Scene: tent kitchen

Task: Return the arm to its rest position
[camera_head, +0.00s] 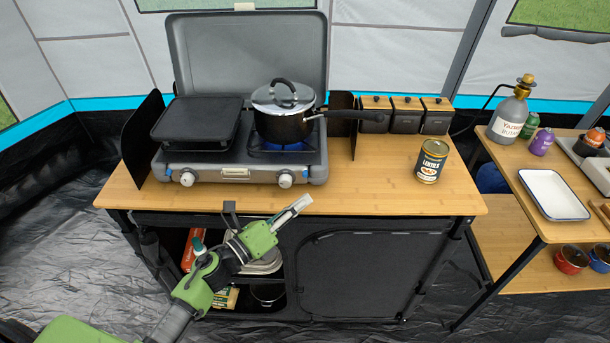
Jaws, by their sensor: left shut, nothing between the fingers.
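My left arm comes in from the lower left, green and grey. Its gripper (301,204) is shut and empty. It shows in front of the near edge of the bamboo-topped camp kitchen table (370,198), below the stove. I cannot tell how far it is from the edge. My right gripper is not in view.
A two-burner stove (236,173) holds a lidded pot (284,127) over a blue flame and a black griddle (197,123). A tin (431,161) stands to its right. A side table holds a white tray (553,195). The open shelf below holds dishes. Bare tabletop lies around the tin.

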